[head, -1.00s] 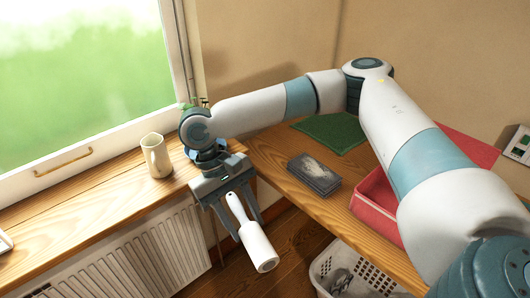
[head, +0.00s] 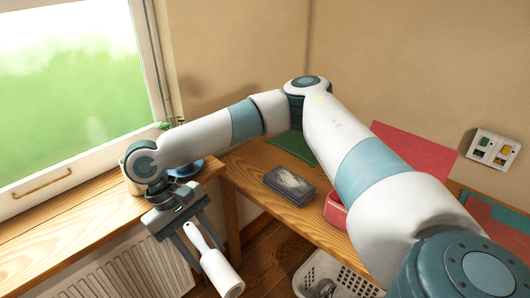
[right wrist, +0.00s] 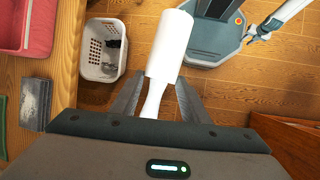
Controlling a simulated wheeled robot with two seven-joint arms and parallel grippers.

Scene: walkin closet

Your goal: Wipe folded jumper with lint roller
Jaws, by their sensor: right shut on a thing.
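My right gripper (head: 212,256) is shut on the lint roller (head: 222,274), which has a white handle and a white cylinder. It hangs tilted downward in front of the windowsill and radiator, clear of any surface. The right wrist view shows the roller (right wrist: 168,47) between the fingers, its cylinder pointing away. A small dark grey folded piece with pale fuzz on top, seemingly the folded jumper (head: 289,186), lies on the wooden desk, to the right of the roller and apart from it. It also shows in the wrist view (right wrist: 36,103). My left gripper (right wrist: 252,33) appears small there; its jaws are unclear.
The wooden desk (head: 253,178) also holds a green mat (head: 291,144) and a red box (head: 335,210), partly behind my right arm. A white basket (head: 312,268) stands on the floor below. A cream mug (head: 132,187) on the sill is mostly hidden by my arm.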

